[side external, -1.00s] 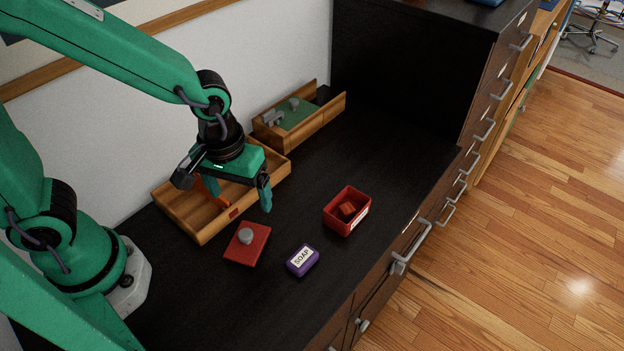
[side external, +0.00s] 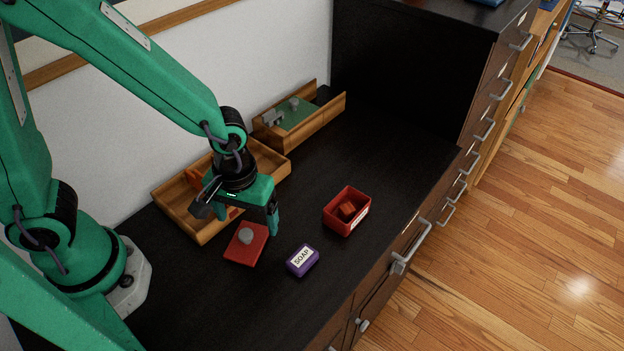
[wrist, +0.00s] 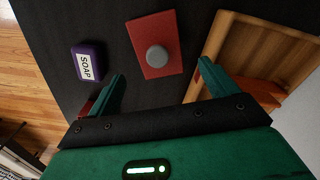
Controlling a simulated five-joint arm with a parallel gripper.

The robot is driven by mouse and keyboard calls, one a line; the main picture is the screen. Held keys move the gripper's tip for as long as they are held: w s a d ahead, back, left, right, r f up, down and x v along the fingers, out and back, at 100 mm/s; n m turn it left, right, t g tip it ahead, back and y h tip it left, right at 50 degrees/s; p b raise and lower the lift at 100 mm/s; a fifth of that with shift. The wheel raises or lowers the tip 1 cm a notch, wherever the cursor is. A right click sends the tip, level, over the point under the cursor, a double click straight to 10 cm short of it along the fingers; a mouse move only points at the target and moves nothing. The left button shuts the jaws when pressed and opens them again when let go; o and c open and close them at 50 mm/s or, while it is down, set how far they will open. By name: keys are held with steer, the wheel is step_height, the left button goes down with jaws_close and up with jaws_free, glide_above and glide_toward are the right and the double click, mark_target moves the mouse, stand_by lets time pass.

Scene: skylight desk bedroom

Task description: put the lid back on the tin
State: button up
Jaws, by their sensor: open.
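The red lid (side external: 240,250) with a round grey knob lies flat on the dark desktop, and it also shows in the wrist view (wrist: 144,28). The red tin (side external: 341,220) stands upright and open to the right of the lid, with a reddish-brown block (side external: 347,209) inside and a white label on its side. My gripper (side external: 252,222) is open and empty, above and just behind the lid. In the wrist view its two fingers (wrist: 160,82) are spread, with the lid ahead of the gap between them.
A purple soap box (side external: 303,261) lies right of the lid. A wooden tray (side external: 181,218) with an orange item stands behind my gripper. A second wooden tray (side external: 330,111) holds a green lid-like piece with a grey knob. The desktop right of the tin is clear.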

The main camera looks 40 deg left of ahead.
mark_target(249, 230)
steer(key=shift+f, duration=2.35)
steer(key=c, duration=1.1)
steer(key=shift+o, duration=0.2)
steer(key=shift+r, duration=0.15)
steer(key=shift+r, duration=2.1)
